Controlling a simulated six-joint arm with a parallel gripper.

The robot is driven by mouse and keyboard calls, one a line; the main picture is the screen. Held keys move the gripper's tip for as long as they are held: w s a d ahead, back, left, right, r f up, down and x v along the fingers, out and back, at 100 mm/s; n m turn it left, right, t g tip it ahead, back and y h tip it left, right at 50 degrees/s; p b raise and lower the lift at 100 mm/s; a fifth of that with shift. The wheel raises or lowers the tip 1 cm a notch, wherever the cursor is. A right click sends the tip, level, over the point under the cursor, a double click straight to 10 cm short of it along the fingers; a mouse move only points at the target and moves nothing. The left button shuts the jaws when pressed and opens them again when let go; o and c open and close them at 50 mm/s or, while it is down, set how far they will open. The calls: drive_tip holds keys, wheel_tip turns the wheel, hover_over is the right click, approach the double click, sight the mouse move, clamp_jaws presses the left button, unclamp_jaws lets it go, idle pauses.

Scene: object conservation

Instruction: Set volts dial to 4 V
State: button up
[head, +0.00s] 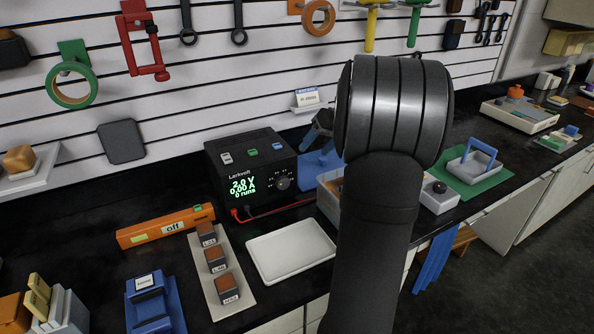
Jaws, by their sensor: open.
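A black power supply marked Larkvolt (248,166) stands on the dark bench, left of my arm in the head view. Its green display (242,187) reads 2.0 V, 0.00 A and 0 runs. The round black volts dial (283,183) is on its front face, right of the display, with small marks around it. The marks are too small to read. My arm rises through the right middle of the view, and nothing of it touches the dial. My gripper cannot be made out; my arm may hide it.
An orange bar (166,226) labelled off lies left of the supply. Several brown-topped blocks stand on a beige strip (240,291). An empty white tray (291,251) lies in front of the supply. Red and black leads (247,211) run along its front. Tools hang on the slatted wall.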

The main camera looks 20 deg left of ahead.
sight(285, 183)
drive_tip(key=x, duration=1.7)
drive_tip(key=c, duration=0.9)
drive_tip(key=shift+d, duration=0.1)
drive_tip(key=shift+c, duration=0.3)
